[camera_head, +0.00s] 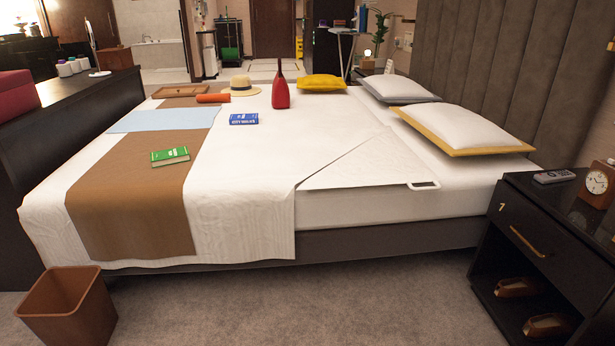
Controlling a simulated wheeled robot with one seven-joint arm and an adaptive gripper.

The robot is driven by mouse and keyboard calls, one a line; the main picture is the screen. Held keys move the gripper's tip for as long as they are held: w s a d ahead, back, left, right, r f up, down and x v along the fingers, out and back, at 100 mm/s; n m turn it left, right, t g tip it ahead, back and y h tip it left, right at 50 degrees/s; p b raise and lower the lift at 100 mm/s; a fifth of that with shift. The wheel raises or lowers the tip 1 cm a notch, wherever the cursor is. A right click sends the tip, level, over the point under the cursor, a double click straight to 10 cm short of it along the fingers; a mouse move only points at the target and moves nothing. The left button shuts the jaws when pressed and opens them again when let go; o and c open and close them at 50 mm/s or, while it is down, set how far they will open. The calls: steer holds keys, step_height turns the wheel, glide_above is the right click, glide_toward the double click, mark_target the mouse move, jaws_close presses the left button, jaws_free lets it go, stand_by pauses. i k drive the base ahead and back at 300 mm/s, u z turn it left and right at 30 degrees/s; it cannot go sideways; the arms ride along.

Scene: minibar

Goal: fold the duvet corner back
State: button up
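The white duvet (250,210) covers most of the bed and hangs over its near side. At the near right, a triangular flap (350,165) of duvet lies folded back over the top, with a slanted fold edge running from the near side toward the pillows. A small white loop-shaped tab (424,185) sits at the flap's right tip. The paler mattress side (385,208) shows below the flap. My gripper is not in view.
Pillows (465,128) lie at the headboard. A nightstand (550,235) stands right, a bin (68,308) left; carpet between is clear.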

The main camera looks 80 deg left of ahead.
mark_target(383, 159)
steer(key=u, duration=2.95)
steer(key=k, duration=1.3)
steer(key=z, duration=0.55)
steer(key=i, duration=0.9)
steer(key=k, duration=0.5)
steer(key=z, duration=0.9)
steer(key=i, duration=1)
